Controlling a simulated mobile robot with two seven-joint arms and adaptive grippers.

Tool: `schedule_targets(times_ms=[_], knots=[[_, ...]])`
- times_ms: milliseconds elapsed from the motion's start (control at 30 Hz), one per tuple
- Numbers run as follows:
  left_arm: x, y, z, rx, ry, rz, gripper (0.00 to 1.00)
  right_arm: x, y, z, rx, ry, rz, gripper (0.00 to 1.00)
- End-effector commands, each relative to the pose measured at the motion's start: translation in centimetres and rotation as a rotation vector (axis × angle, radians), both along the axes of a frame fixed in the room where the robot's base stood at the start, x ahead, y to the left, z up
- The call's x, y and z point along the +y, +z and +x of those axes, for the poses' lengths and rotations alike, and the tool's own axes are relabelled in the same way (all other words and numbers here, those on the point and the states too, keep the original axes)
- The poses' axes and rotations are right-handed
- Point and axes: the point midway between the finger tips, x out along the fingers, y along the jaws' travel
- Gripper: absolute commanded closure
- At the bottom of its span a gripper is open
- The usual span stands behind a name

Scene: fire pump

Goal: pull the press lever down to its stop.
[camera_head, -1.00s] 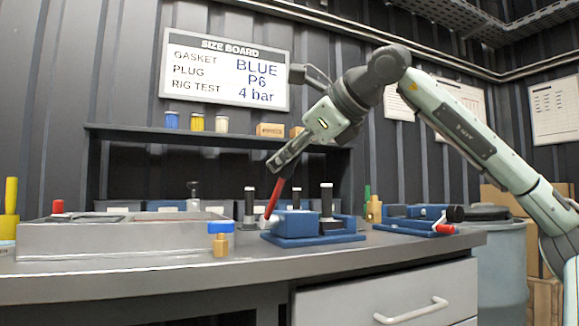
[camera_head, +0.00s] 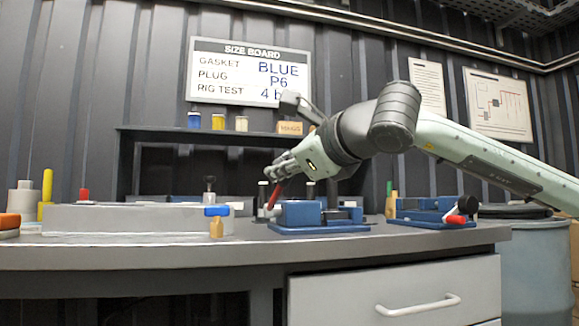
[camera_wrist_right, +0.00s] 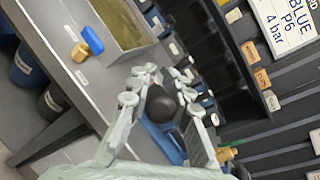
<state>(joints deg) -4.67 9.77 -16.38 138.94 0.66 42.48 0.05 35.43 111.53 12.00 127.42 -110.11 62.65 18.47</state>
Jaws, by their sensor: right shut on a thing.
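The blue press (camera_head: 300,213) stands on its blue base on the bench, right of centre in the head view. Its red lever (camera_head: 274,195) rises from the left side of the press, leaning slightly to the right at the top. My right gripper (camera_head: 279,174) is shut on the lever's upper end, which the fingers hide in the head view. In the right wrist view the fingers (camera_wrist_right: 158,96) close around a dark round knob (camera_wrist_right: 160,104), and part of the blue press (camera_wrist_right: 171,148) shows behind it. My left gripper is not in view.
A second blue fixture (camera_head: 425,212) with a red-tipped handle stands to the right. A grey tray (camera_head: 135,219) and a brass piece with a blue top (camera_head: 217,222) are to the left. A shelf (camera_head: 225,133) with small jars runs behind the arm.

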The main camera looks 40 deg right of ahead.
Motion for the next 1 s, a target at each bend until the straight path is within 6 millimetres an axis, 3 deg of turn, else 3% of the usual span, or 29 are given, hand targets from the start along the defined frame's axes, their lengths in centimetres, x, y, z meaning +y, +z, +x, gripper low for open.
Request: schedule_targets(times_ms=[400,433,600,1000], knots=[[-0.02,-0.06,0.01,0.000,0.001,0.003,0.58,0.31,-0.53,0.05,0.007,0.003,-0.001,1.00],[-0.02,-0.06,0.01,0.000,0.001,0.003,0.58,0.32,-0.55,0.05,0.007,0.003,-0.001,0.81],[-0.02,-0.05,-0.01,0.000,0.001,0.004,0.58,0.26,-0.51,0.06,0.006,0.002,-0.001,0.60],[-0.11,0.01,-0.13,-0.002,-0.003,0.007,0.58,0.31,-0.12,-0.48,-0.001,0.001,-0.001,0.58]])
